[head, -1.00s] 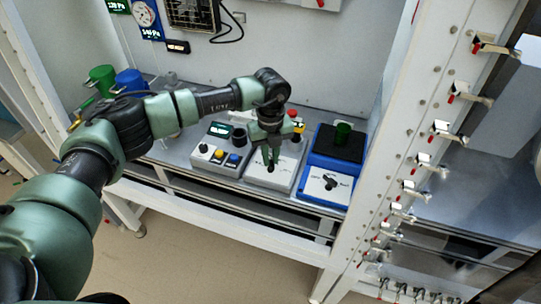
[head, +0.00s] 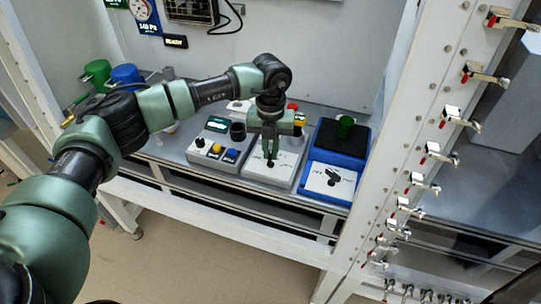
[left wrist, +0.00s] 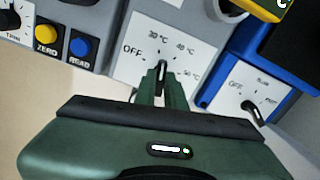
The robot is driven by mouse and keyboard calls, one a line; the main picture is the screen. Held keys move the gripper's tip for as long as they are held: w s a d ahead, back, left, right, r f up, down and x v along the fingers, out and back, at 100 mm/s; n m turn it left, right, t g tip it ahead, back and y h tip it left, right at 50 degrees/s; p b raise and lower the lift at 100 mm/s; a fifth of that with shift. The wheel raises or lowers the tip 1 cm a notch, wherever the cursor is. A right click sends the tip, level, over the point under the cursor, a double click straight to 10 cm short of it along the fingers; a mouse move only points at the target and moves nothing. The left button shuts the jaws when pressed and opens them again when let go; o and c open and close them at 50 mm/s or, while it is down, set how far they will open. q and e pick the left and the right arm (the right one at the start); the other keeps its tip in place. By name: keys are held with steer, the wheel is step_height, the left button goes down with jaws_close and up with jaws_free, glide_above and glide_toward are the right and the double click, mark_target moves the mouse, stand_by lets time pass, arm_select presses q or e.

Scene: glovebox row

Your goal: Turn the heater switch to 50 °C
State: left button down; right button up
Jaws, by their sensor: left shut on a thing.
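The heater box (head: 284,172) is the middle light-grey unit on the shelf, with a white dial plate on top. In the left wrist view its plate (left wrist: 140,72) reads OFF, 30 °C, 40 °C and 50 °C clockwise from left to right. The black heater switch (left wrist: 162,68) stands at the dial centre, and its tip points up, roughly toward the 30 °C mark. My left gripper (head: 271,155) reaches down from above and is shut on the switch; its fingers (left wrist: 161,84) hide the lower part. My right gripper is not in view.
Left of it stands a grey box with yellow and blue buttons (head: 217,149). A white frame post with clamps rises further right.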

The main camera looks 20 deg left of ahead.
mark_target(271, 154)
arm_select(q)
steer(key=shift+m+b, duration=0.85)
steer(key=shift+m, duration=0.25)
steer(key=c, duration=1.5)
jaws_free()
step_height(271, 154, up, 7)
steer(key=shift+w+f+b, duration=0.1)
steer(key=shift+f+b, duration=0.1)
steer(key=shift+b, duration=0.85)
steer(key=shift+r, duration=0.65)
